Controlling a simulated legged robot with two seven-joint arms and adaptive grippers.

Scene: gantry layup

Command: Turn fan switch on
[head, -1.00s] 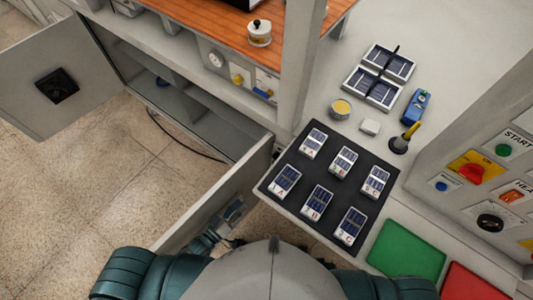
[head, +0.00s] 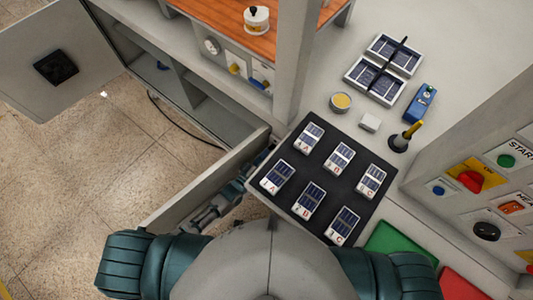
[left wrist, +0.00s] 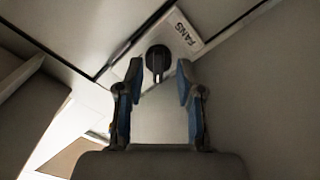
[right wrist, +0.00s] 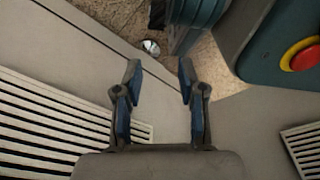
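The fan switch (left wrist: 157,60) is a round black knob with a raised grip bar, on a pale panel beside a white plate marked FANS (left wrist: 182,33). It shows in the left wrist view only. My left gripper (left wrist: 160,80) is open, with one fingertip on each side of the knob's lower part in the picture. I cannot tell whether the fingers touch it. In the head view my left arm (head: 225,200) reaches between the grey cabinet panel and the black mat. My right gripper (right wrist: 159,75) is open and empty, and is outside the head view.
A black mat (head: 283,208) with several small solar panels lies right of my left arm. A grey cabinet panel (head: 190,180) edges its left side. A control panel with a red button (head: 471,180) stands at right. Slotted grey panels (right wrist: 50,115) lie under my right gripper.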

